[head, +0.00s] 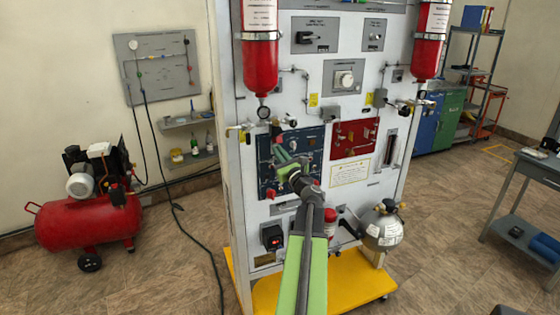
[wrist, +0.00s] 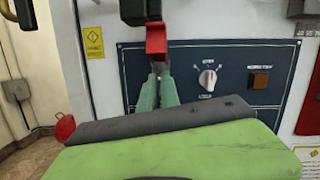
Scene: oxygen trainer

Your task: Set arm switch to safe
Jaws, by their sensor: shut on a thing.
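The arm switch (wrist: 158,67) shows in the wrist view as a small metal lever at the left edge of a dark blue panel (wrist: 230,55). A red guard (wrist: 156,38) stands above it under a black part. My gripper (wrist: 158,76) has its green fingers close together on the lever, just below the red guard. The fingertips hide most of the lever, and its exact position cannot be told. In the head view my gripper (head: 279,146) is at the upper left of the blue panel (head: 315,142), and my arm hides part of that panel.
A white rotary knob (wrist: 207,78) and an orange-brown button (wrist: 260,80) sit to the right on the blue panel. A red panel (head: 354,138) is beside it. Red cylinders (head: 261,65) hang above. A yellow base (head: 335,280) and a grey bottle (head: 383,228) stand below.

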